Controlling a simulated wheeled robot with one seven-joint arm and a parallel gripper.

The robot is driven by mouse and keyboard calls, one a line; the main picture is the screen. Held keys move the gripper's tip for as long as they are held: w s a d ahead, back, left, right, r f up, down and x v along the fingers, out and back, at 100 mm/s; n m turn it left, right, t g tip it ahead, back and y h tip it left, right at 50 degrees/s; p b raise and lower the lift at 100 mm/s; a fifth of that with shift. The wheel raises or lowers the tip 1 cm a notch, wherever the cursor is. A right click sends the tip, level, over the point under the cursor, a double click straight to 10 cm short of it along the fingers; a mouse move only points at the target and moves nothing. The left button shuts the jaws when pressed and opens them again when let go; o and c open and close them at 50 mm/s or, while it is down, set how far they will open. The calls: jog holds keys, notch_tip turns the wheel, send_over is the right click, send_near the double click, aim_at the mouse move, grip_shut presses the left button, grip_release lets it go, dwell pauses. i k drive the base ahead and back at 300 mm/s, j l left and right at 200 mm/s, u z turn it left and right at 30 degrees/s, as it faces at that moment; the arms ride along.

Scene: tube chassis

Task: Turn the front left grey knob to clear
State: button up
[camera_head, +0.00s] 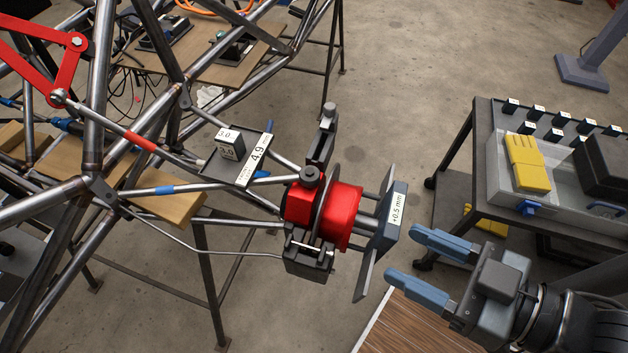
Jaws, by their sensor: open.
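A small dark grey round knob (310,176) sits on top of the red hub (341,214) at the corner of the tube chassis. A second grey cylindrical end (328,110) stands on a dark bracket behind it; I cannot tell for sure which one is the front left knob. A dark plate with a "+0.5 mm" label (396,209) stands at the hub's right side. My gripper (400,254) is open and empty, its two blue fingers pointing left towards that plate. It is to the right of the hub and apart from the knob.
The tube frame (96,90) fills the left side. A small tray (222,167) shows "3.0" and "4.9 mm" labels. A cart (462,190) at right carries small labelled blocks and a yellow item (527,163). A wooden top (415,325) lies below my gripper. Floor is clear at top centre.

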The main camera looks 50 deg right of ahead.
aim_at(328, 108)
jog(key=k+j, duration=0.1)
jog(key=k, duration=0.3)
jog(key=k+z, duration=0.1)
jog(key=z, duration=0.3)
jog(key=k+z, duration=0.1)
jog(key=z, duration=0.25)
jog(key=k+z, duration=0.1)
jog(key=z, duration=0.8)
jog(key=i+j, duration=0.1)
jog(key=j, duration=0.35)
jog(key=i, duration=0.05)
